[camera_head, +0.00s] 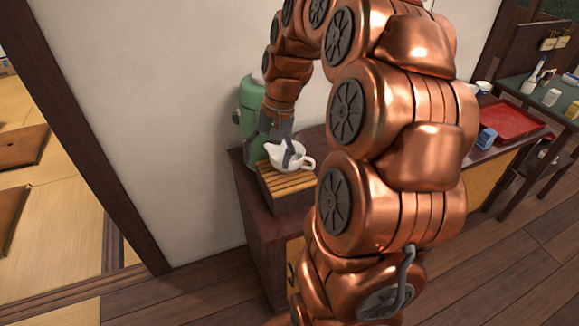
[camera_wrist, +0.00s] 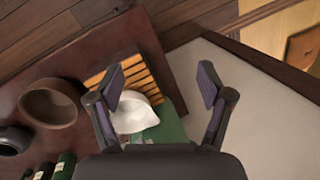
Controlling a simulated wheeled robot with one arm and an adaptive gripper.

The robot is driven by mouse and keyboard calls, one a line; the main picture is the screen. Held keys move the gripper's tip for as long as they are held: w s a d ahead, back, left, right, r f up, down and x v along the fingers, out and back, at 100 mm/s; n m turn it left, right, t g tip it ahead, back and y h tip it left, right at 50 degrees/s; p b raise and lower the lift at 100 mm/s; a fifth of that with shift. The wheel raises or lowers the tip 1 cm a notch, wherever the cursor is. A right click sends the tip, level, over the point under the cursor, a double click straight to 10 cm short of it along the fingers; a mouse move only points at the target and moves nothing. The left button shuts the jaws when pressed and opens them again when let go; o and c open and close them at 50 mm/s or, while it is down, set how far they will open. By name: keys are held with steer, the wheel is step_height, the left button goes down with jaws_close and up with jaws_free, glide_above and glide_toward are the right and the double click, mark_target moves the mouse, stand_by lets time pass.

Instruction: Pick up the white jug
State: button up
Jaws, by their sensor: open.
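The white jug (camera_head: 283,157) stands upright on a slatted wooden stand (camera_head: 286,184) at the left end of a dark counter. Its handle points right in the head view. My gripper (camera_head: 277,150) is over the jug from above, with a finger in front of it. In the wrist view the jug (camera_wrist: 134,112) lies between the open fingers of my gripper (camera_wrist: 166,85), nearer the left finger. I cannot tell whether that finger touches it. The slatted stand (camera_wrist: 136,74) shows beyond the jug.
A green dispenser (camera_head: 250,104) stands close behind the jug. A brown bowl (camera_wrist: 48,103) and dark bottles are on the counter (camera_wrist: 72,66) in the wrist view. A red tray (camera_head: 507,120) and a blue box (camera_head: 487,138) are farther right. A wall borders the counter.

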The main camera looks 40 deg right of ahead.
steer(key=w+d+f+m+t+b, duration=0.1)
steer(key=d+f+m, duration=0.2)
steer(key=d, duration=0.6)
steer(key=d+f+m+t+b, duration=0.15)
steer(key=d+f, duration=0.25)
steer(key=d, duration=0.5)
steer(key=shift+m+g, duration=0.35)
steer(key=shift+p+x, duration=0.85)
steer(key=shift+x, duration=2.65)
steer(key=shift+d, duration=0.1)
jaws_close()
